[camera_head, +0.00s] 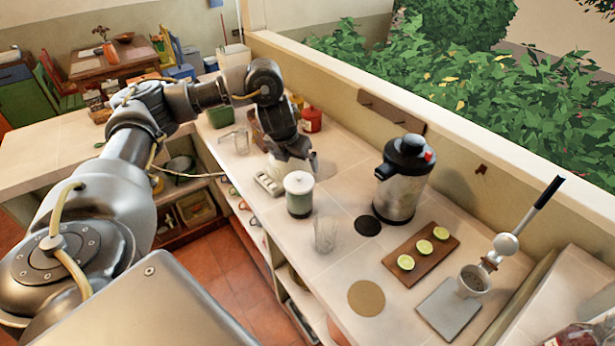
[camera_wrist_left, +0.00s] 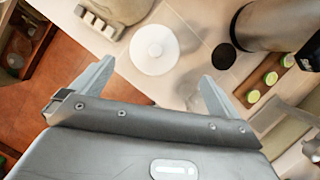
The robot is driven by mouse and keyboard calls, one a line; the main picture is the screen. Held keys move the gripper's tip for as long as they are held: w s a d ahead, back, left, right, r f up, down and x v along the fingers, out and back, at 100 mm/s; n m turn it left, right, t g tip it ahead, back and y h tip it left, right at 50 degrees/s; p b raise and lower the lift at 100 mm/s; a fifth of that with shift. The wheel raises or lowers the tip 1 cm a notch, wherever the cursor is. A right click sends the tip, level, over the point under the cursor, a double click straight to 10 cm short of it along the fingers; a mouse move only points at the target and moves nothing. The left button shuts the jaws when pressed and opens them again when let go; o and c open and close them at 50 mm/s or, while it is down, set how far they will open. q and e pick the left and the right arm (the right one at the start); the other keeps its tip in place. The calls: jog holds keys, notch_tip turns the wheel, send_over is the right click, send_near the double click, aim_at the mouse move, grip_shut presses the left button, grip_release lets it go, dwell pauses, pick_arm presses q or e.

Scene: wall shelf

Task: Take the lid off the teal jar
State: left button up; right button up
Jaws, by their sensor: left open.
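The teal jar (camera_head: 299,203) stands upright on the counter in the head view, with its pale round lid (camera_head: 298,181) on top. My right gripper is not in view.
A clear glass (camera_head: 325,234) stands in front of the jar. A steel flask (camera_head: 401,185) is to its right, near a black disc (camera_head: 368,226). A brown board (camera_head: 424,259) holds lime halves. A white slotted object (camera_head: 268,184) lies left of the jar. The counter around the tan disc (camera_head: 366,298) is fairly clear.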

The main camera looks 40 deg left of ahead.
aim_at(298, 177)
pick_arm(q)
jog(key=f, duration=0.1)
jog(key=s+a+f+b, duration=0.1)
jog(key=f, duration=0.1)
jog(key=shift+s+a+f, duration=0.1)
jog(key=shift+s+f, duration=0.05)
jog(key=shift+w+a+f+b, duration=0.1)
jog(key=shift+w+f+b, duration=0.25)
jog(key=shift+w+f, duration=0.55)
jog(key=shift+f, duration=0.15)
jog(key=x, duration=0.2)
jog(key=p+x, duration=0.1)
jog(key=x, duration=0.1)
jog(key=shift+w, duration=0.3)
jog(key=shift+f, duration=0.2)
jog(key=shift+d+r, duration=0.1)
jog(key=shift+d, duration=0.1)
jog(key=c, duration=0.8)
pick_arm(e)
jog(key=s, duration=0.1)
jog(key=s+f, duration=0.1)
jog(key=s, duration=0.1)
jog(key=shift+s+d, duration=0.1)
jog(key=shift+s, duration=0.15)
